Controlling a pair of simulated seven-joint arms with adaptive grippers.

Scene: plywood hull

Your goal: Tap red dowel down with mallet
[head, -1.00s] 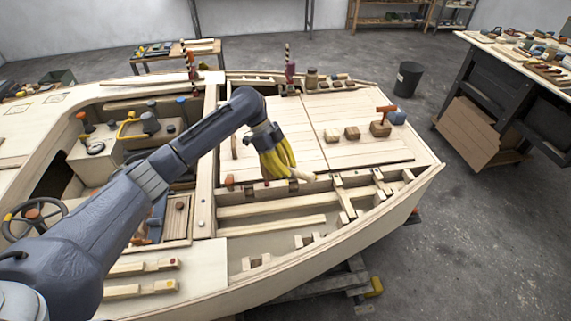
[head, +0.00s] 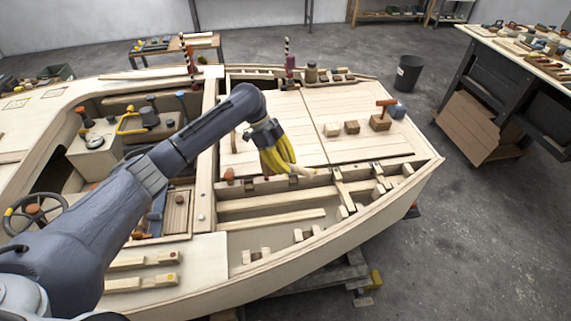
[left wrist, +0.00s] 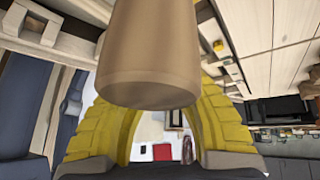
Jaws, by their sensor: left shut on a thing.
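My left gripper (head: 290,168) has yellow fingers and is shut on a wooden piece, which looks like the mallet (head: 307,171). It is held over the open framed section on the near side of the hull. In the left wrist view a thick, round-ended wooden part of the mallet (left wrist: 150,65) fills the space near the yellow fingers (left wrist: 155,135). A small red spot, likely the red dowel (head: 173,255), shows at the end of a short timber on the near deck, apart from my gripper to the lower left. My right gripper is not in view.
The plywood hull (head: 330,262) fills the middle. Wooden blocks (head: 352,127) and a block with an orange T-shaped thing (head: 380,121) stand on the far deck. A steering wheel (head: 35,212) is at the left. A loaded workbench (head: 520,45) stands at the right.

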